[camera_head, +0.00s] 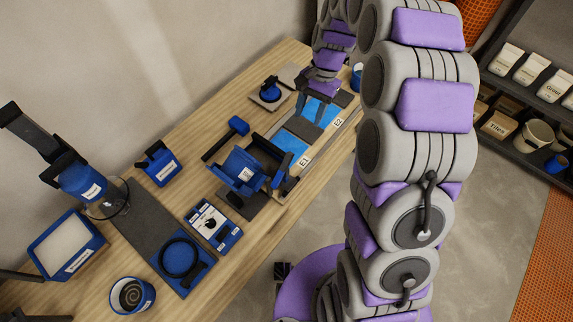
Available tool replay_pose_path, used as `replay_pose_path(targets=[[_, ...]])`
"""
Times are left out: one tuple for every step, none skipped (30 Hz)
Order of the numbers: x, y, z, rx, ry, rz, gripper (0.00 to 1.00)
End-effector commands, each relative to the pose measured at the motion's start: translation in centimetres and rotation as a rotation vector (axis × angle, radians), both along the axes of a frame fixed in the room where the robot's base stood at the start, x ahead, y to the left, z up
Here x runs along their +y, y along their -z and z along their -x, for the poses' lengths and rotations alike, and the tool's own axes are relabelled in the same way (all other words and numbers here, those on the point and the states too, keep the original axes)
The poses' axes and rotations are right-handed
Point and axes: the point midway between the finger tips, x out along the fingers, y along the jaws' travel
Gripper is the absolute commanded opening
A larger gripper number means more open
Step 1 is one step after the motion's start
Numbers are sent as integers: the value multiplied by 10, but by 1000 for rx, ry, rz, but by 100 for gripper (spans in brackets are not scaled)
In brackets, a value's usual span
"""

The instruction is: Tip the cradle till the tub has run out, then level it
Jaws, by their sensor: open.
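A blue, cradle-like holder with a white label (238,172) stands on dark supports in the middle of the bench; its tilt is hard to judge. I cannot make out a separate tub or any contents in it. Another blue container with a white label (82,186) sits under dark arms beside a clear bowl at the left; I cannot tell which one is the tub. My gripper (322,92) is at the far end of the bench, above the blue tiles (318,110), well apart from both. Its fingers are small and partly hidden; it is open.
The wooden bench (185,112) also carries a blue mallet (238,126), a blue tray (67,245), a round pot (132,294) and a blue ring tool (180,257). A shelf (520,88) with bags and pots stands at the right.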

Motion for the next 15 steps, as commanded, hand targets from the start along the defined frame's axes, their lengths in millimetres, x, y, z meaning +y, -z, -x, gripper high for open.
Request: replay_pose_path(targets=[[3, 14, -9, 13, 23, 3, 49], [5, 21, -12, 20, 36, 3, 49], [8, 29, -17, 26, 56, 5, 49], [10, 36, -20, 31, 68, 6, 49], [11, 42, -23, 35, 80, 7, 49], [13, 48, -26, 40, 95, 9, 49], [14, 52, -28, 44, 104, 10, 49], [15, 57, -29, 48, 112, 11, 49], [16, 62, -31, 53, 122, 14, 49], [16, 65, -31, 55, 129, 14, 49], [16, 67, -33, 55, 133, 14, 49], [16, 69, -34, 57, 138, 15, 49], [16, 70, -34, 57, 140, 14, 49], [17, 71, -34, 57, 141, 15, 49], [17, 73, -34, 57, 143, 14, 49]])
